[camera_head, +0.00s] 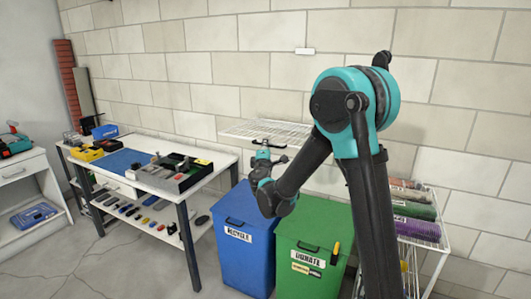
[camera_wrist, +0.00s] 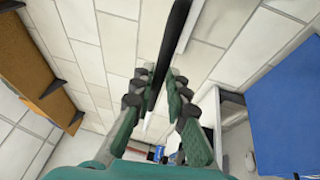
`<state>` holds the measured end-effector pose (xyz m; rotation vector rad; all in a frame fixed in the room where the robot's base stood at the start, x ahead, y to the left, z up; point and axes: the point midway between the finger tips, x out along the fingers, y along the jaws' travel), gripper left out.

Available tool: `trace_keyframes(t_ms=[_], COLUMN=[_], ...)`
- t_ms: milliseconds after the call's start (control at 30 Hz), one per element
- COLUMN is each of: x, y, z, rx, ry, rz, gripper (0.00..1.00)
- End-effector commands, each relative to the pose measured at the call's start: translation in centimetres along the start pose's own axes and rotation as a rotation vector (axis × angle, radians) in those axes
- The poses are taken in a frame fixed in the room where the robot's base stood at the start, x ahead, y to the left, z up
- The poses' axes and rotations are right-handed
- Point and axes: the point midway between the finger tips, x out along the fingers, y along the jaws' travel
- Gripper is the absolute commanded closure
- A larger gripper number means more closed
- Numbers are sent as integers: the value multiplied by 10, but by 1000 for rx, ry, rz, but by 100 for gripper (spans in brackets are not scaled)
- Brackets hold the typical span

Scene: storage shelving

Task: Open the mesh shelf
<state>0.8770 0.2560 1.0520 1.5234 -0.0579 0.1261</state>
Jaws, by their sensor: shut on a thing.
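The mesh shelf (camera_head: 240,130) is a white wire panel against the block wall, above the two bins, and it looks roughly level. A black handle (camera_wrist: 175,40) runs between my fingers in the wrist view. In the head view it appears at the shelf's front edge. My gripper (camera_head: 263,153) is at that front edge, shut on the handle; its two fingers also show in the wrist view (camera_wrist: 162,82). My arm hides the right part of the shelf.
A blue RECYCLE bin (camera_head: 241,262) and a green DONATE bin (camera_head: 300,270) stand below the shelf. A workbench (camera_head: 215,160) with tools is to the left. A wire rack (camera_head: 437,243) with coloured items stands right, behind my arm. Open floor lies at front left.

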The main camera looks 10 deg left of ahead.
Motion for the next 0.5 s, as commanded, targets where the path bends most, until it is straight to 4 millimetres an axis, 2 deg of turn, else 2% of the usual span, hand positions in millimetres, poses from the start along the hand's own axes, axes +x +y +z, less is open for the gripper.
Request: trace_keyframes(t_ms=[233, 500], x=[7, 10], y=[33, 44], z=[3, 4], rx=[27, 37], ry=[-1, 1], rz=[-70, -98], gripper=[100, 100])
